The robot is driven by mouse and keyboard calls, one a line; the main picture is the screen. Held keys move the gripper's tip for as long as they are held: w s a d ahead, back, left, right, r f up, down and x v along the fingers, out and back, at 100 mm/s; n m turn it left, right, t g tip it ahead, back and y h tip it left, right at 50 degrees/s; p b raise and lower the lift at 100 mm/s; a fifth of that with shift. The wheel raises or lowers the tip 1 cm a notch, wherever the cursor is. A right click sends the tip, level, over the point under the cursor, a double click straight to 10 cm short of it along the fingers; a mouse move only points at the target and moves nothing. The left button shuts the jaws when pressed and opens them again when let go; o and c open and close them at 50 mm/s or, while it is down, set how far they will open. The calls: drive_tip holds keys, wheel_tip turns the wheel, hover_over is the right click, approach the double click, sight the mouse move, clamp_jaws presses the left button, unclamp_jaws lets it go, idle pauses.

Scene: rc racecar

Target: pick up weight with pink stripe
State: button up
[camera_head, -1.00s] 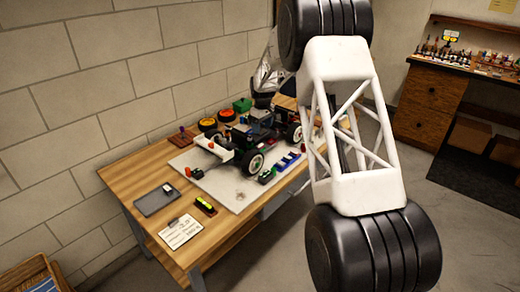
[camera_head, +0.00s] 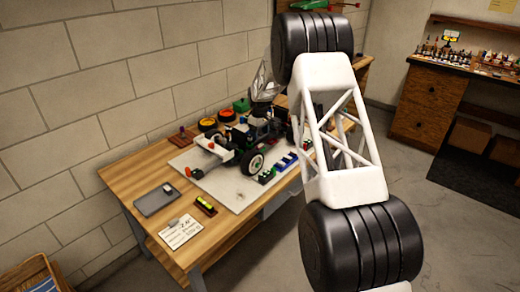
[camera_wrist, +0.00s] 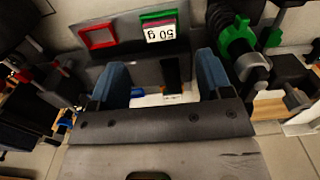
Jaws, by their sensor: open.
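A blue piece (camera_wrist: 145,92) and a white patch show beyond the gap. In the head view my gripper (camera_head: 264,90) is over the RC car (camera_head: 240,146), partly hiding it.
The car stands on a pale board (camera_head: 222,188) on the wooden bench (camera_head: 137,180). Small green and blue blocks (camera_head: 287,161) line the board's right side. A grey scale (camera_head: 156,199) and a card (camera_head: 180,232) lie near the front. Green and grey car parts (camera_wrist: 240,50) are close right of my fingers.

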drive_tip(key=shift+f, duration=0.55)
drive_tip(key=shift+a+f, duration=0.1)
drive_tip(key=shift+f, duration=2.5)
drive_tip(key=c, duration=1)
drive_tip(key=shift+r, duration=0.15)
wheel_tip(320, 180, up, 10)
drive_tip(key=shift+f, duration=0.15)
